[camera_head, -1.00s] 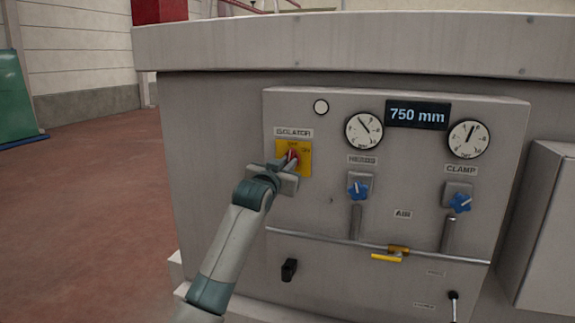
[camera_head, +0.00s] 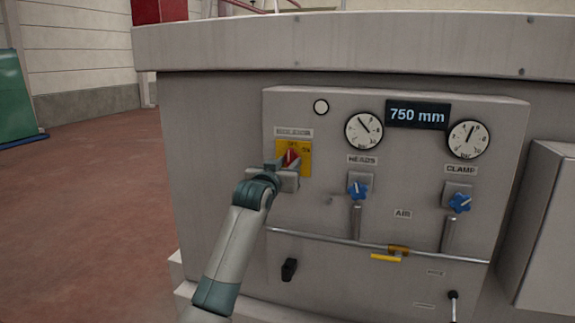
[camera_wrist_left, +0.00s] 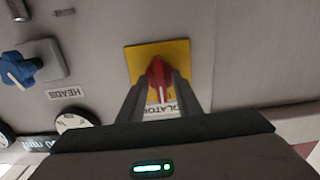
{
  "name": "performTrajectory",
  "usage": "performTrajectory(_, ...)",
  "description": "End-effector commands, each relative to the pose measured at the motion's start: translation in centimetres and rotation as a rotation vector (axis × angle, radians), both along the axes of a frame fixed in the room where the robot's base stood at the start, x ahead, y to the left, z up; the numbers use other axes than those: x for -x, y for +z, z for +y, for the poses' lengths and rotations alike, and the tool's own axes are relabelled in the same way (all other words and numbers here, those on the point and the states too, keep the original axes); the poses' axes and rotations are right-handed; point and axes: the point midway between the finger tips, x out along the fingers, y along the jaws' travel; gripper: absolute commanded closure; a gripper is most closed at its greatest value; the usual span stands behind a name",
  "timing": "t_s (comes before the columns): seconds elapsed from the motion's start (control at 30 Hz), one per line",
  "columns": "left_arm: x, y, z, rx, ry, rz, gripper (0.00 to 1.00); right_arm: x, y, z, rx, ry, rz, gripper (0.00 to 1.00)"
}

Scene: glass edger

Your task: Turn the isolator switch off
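The isolator switch is a red handle (camera_head: 291,157) on a yellow plate (camera_head: 306,170), at the left of the machine's grey panel. In the head view the handle leans up to the right. My left gripper (camera_head: 288,166) is at the plate, with its fingers on the handle. In the left wrist view the red handle (camera_wrist_left: 159,82) stands between the two fingertips (camera_wrist_left: 160,88), which look closed against its sides. The fingers and palm hide part of the handle and plate. My right gripper is not in view.
To the right of the switch are the blue HEADS knob (camera_head: 358,188) and blue CLAMP knob (camera_head: 459,202), with gauges above. The floor (camera_head: 90,200) at the left is clear.

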Motion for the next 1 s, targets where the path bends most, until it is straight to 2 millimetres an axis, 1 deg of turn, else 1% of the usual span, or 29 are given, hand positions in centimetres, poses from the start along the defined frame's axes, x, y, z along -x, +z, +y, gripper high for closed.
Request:
performTrajectory(0.27,0.1,0.0,0.1,-0.002,0.000,-0.002,0.69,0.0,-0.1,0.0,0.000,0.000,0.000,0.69)
performTrajectory(0.47,0.8,-0.1,0.3,-0.002,0.001,-0.002,0.69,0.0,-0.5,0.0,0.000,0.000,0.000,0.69)
performTrajectory(0.67,2.7,-0.2,0.9,-0.001,0.001,-0.003,0.69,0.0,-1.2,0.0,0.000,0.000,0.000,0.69)
performTrajectory(1.0,7.4,-0.2,2.4,0.000,0.000,-0.003,0.69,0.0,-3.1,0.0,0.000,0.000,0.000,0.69)
